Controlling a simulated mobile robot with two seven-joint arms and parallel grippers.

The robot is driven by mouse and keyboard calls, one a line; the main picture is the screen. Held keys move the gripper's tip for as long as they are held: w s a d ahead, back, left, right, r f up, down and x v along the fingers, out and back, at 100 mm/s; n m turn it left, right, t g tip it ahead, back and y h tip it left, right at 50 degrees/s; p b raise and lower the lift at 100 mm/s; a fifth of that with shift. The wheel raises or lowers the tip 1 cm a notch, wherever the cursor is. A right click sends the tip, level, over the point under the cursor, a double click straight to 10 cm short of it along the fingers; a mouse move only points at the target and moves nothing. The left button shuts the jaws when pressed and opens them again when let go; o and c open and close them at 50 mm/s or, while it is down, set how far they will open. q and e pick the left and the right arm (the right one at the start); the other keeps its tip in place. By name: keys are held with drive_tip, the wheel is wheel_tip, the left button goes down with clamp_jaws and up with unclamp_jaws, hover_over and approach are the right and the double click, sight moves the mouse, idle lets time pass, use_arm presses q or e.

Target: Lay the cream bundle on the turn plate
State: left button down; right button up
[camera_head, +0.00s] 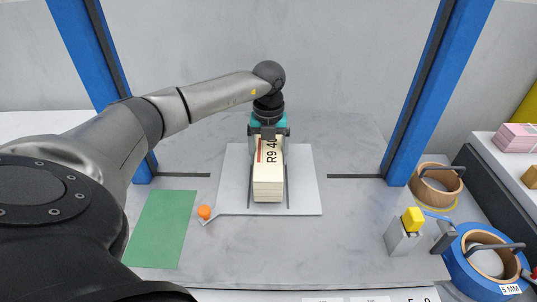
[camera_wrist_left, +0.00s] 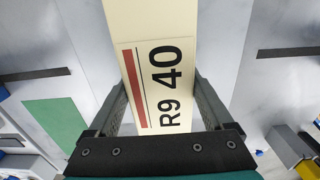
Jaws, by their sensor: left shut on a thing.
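The cream bundle (camera_head: 268,184) is a long block of stacked layers with a label reading R9 40 and a red bar. It lies lengthwise over the middle of the light grey turn plate (camera_head: 305,190). I cannot tell whether it rests on the plate or is just above it. My left gripper (camera_head: 268,135) is shut on the far part of the bundle, from above. In the left wrist view the bundle (camera_wrist_left: 150,60) runs between the two dark fingers (camera_wrist_left: 160,100). My right gripper is not in view.
A green mat (camera_head: 160,229) lies left of the plate, and an orange knob (camera_head: 204,212) is at the plate's front left corner. Blue posts (camera_head: 436,90) stand on both sides. Right are a yellow-topped block (camera_head: 412,220), tape rolls (camera_head: 480,262) and pink bundles (camera_head: 517,136).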

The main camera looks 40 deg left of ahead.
sight(269, 150)
use_arm(q)
drive_tip(key=shift+w+f+b, duration=0.1)
drive_tip(key=shift+f+b, duration=0.2)
drive_tip(key=shift+f, duration=0.15)
drive_tip(key=shift+c, duration=0.2)
unclamp_jaws()
drive_tip(key=shift+o, duration=0.2)
drive_tip(key=shift+f, duration=0.15)
wheel_tip(269, 150, up, 16)
drive_tip(key=p, duration=0.2)
drive_tip(key=shift+f, duration=0.25)
